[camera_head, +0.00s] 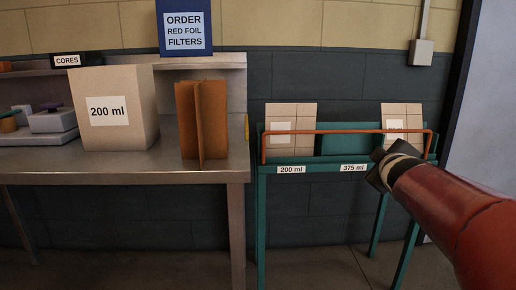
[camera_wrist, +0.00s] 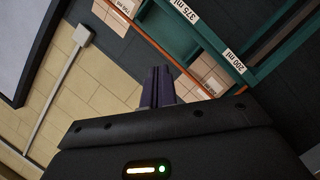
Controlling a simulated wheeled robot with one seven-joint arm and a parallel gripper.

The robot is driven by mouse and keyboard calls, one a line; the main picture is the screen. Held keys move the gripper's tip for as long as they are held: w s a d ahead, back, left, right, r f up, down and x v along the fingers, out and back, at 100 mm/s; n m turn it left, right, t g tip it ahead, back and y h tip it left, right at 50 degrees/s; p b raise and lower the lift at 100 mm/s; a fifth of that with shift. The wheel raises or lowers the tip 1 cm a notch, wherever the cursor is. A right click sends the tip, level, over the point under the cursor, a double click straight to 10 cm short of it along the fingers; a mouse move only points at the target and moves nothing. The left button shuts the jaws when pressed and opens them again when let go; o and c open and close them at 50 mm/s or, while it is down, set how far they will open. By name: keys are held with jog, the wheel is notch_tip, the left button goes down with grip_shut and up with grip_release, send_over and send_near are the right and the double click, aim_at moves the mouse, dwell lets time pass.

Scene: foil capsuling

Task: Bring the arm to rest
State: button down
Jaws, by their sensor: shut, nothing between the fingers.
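My red arm comes in from the lower right of the head view. My gripper (camera_head: 381,170) is at its end, in front of the right part of the green rack (camera_head: 262,215). In the wrist view my gripper (camera_wrist: 158,72) shows two dark fingers close together, shut with nothing between them. The wrist view is tilted, with the rack's labels and its copper-coloured rail above and to the right of the fingers. Whether the gripper touches the rack cannot be told.
A metal bench (camera_head: 215,174) at left bears a 200 ml box (camera_head: 112,130) and a brown divider (camera_head: 202,120). An order sign (camera_head: 185,28) stands behind.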

jog(key=s+a+f+m+g+y, duration=0.1)
jog(key=s+a+f+m+g, duration=0.1)
jog(key=s+a+f, duration=0.3)
jog(key=s+a+f+m+g+y, duration=0.1)
jog(key=s+a+f+m+g, duration=0.2)
jog(key=s+f, duration=0.4)
jog(key=s+a+f+m+g+y, duration=0.2)
jog(key=s+a+f, duration=0.5)
jog(key=s, duration=1)
jog(key=shift+a+m+g, duration=0.25)
jog(key=shift+m+g, duration=0.25)
jog(key=shift+g, duration=0.6)
jog(key=shift+r, duration=0.1)
